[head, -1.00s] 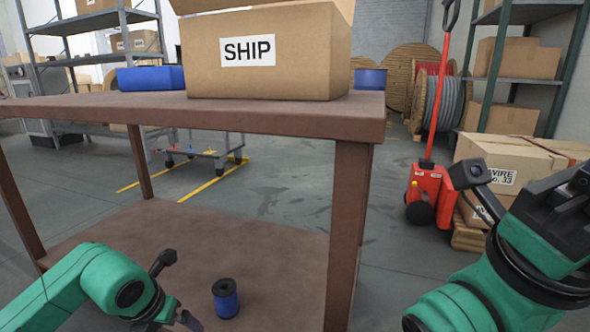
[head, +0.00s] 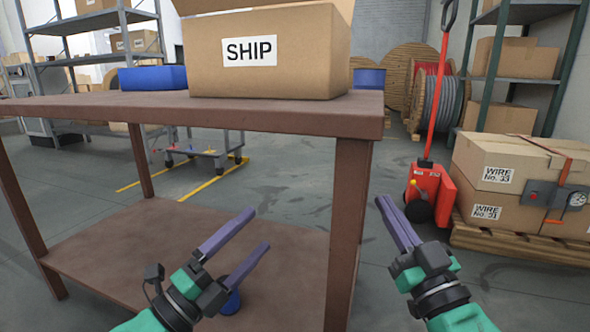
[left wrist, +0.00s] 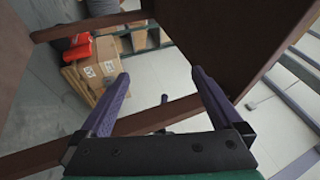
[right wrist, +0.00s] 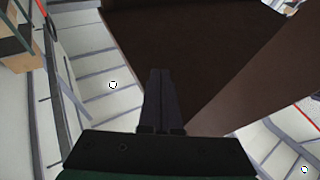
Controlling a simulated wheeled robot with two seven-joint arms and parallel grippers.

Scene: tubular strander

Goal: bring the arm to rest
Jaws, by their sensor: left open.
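My left gripper (head: 259,229) is open with nothing between its fingers. It is in front of the lower shelf of the brown table, and its two spread fingers also show in the left wrist view (left wrist: 160,75). My right gripper (head: 382,200) is shut, with its fingers together and nothing seen between them. It is to the right of the table's front right leg, pointing up and forward; the right wrist view also shows its closed fingers (right wrist: 162,74). A small blue spool (head: 231,302) stands on the lower shelf, mostly hidden behind my left gripper.
The brown table (head: 300,116) holds an open SHIP box (head: 300,60) and a blue bin (head: 152,78). A red pallet jack (head: 430,190) and stacked wire boxes (head: 500,165) on a pallet stand to the right. Floor between table and pallet is clear.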

